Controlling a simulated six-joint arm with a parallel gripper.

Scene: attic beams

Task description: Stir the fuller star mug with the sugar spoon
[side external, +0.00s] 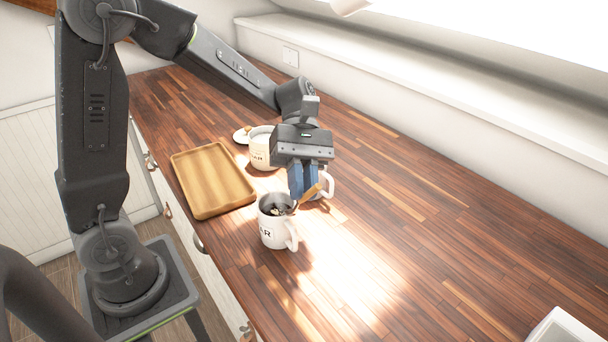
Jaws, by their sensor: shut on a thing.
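A white mug (271,235) with dark letters ending in "AR" stands upright on the counter, its handle to the right. Its inside looks dark, with something pale in it. A second white mug (327,186) stands just behind, mostly hidden by my gripper. I cannot compare their fill levels. My gripper (303,194) points down with its blue fingers shut on the sugar spoon (312,191), whose tan handle slants up to the right. The spoon's lower end reaches the front mug's rim and seems to go inside; its tip is hidden.
A cream pot (260,156) with lettering stands behind my gripper, with what looks like its lid (242,135) beside it. An empty wooden tray (212,205) lies to the left near the counter edge. The wooden counter (420,235) is clear to the right. A white object (562,326) sits at the bottom right.

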